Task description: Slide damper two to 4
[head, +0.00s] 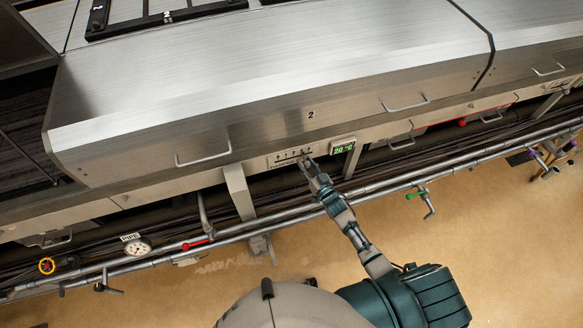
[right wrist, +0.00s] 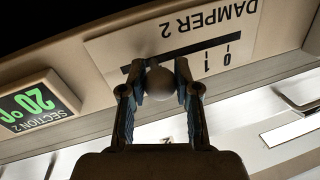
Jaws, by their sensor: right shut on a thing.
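The damper two plate (head: 289,160) is a pale label with a scale and a slot, set below the large steel hood marked 2. In the right wrist view the plate (right wrist: 215,28) reads DAMPER 2 upside down. My right gripper (head: 307,161) reaches the plate's right part. In the right wrist view my right gripper (right wrist: 160,75) is shut on the round grey slider knob (right wrist: 160,84), one finger on each side. The marks 0 and 1 show right of the fingers; the higher marks are hidden, so the exact setting cannot be read. My left gripper is not in view.
A green 20 °C display (head: 343,147) sits just right of the plate; it also shows in the right wrist view (right wrist: 37,104). A hood handle (head: 204,158) is to the left. Pipes with a green-handled valve (head: 421,194) and a gauge (head: 137,247) run below.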

